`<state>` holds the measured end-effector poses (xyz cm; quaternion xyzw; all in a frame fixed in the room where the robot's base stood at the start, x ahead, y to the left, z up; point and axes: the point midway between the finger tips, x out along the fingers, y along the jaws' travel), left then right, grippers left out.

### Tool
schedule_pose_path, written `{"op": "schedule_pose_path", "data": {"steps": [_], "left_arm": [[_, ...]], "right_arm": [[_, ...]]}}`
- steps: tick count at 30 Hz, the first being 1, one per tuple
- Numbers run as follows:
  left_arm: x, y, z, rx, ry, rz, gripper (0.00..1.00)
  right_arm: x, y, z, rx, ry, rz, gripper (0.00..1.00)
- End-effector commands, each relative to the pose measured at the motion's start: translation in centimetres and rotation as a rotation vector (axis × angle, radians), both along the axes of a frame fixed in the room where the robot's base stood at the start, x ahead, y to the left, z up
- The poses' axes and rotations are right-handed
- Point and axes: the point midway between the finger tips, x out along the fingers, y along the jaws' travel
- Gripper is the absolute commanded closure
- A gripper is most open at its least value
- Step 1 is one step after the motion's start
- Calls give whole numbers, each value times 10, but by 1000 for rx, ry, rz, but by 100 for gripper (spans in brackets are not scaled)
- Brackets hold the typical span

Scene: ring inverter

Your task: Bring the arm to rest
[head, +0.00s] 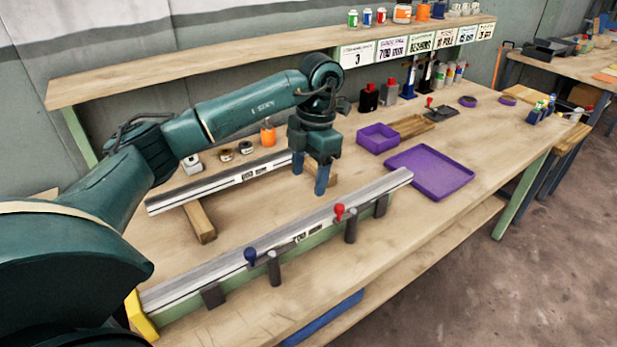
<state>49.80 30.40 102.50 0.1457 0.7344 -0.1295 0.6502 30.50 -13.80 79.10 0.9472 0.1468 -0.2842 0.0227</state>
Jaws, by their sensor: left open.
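My left arm reaches in from the left over the workbench (430,165). Its gripper (309,178) points down with its two blue fingers apart and nothing visible between them. It hangs between a rear metal rail (215,184) and a front metal rail (280,242). I cannot tell how far the fingertips are above the bench. The front rail carries a blue knob (250,254) and a red knob (339,211). My right gripper is not in view.
A purple tray (430,174) and a purple box (378,138) lie right of the gripper. A wooden block (200,222) sits under the rear rail. A shelf (200,75) with labels runs along the back. Bottles and tools stand below it. The bench's right front is clear.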

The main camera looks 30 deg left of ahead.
Motion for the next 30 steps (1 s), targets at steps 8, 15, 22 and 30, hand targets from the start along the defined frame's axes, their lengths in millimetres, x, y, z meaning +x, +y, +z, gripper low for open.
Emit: {"op": "schedule_pose_path", "data": {"steps": [8, 15, 22, 30], "left_arm": [[0, 0, 0, 0, 0, 0, 38], [-4, -22, -16, -80, 8, -33, 38], [-40, -147, -66, -574, 59, -114, 38], [-97, -293, -34, -1473, 176, 241, 38]], "right_arm": [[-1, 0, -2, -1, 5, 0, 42], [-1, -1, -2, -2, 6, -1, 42], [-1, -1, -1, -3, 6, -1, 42], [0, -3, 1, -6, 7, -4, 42]]}}
